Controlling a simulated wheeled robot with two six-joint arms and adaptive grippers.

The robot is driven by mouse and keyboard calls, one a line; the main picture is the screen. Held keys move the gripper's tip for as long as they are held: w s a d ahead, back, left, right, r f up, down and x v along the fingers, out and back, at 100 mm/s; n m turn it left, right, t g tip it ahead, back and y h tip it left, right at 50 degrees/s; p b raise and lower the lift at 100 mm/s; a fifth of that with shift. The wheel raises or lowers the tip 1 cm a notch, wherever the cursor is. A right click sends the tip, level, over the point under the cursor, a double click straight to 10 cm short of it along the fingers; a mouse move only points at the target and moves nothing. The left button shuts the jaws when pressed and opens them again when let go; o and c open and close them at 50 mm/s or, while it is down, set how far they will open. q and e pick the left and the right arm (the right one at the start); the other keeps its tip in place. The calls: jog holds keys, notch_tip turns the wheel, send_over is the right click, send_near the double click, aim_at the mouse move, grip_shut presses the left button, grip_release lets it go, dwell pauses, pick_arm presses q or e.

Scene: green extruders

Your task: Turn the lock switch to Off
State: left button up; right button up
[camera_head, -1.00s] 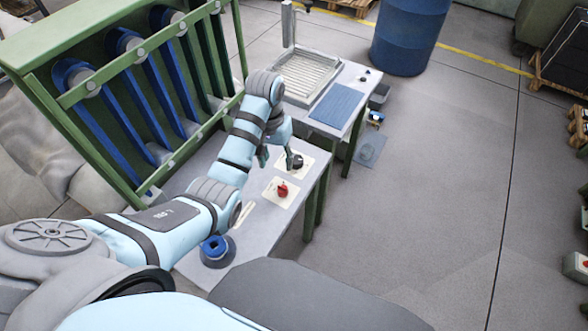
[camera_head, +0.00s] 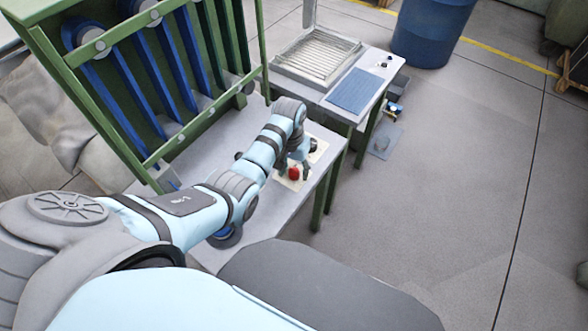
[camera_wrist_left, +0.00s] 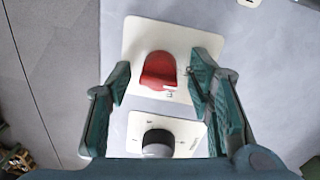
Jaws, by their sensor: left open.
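A red switch knob (camera_head: 294,173) sits on a white plate (camera_head: 288,185) on the grey table. It also shows in the left wrist view (camera_wrist_left: 158,70), on its plate (camera_wrist_left: 139,35). A black knob (camera_head: 314,145) sits on a second white plate; the wrist view shows this knob (camera_wrist_left: 158,143) and small marks on its plate (camera_wrist_left: 186,130). My left gripper (camera_wrist_left: 163,82) is open, with one finger on each side of the red knob and gaps to it. In the head view my left gripper (camera_head: 291,166) is beside the red knob and partly covers its plate. My right gripper is out of view.
A second table with a metal tray (camera_head: 318,54) and blue mat (camera_head: 355,91) stands beyond. Floor at right is open.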

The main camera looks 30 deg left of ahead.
pick_arm(q)
jog(key=shift+r, duration=0.1)
jog(key=c, duration=0.4)
grip_shut()
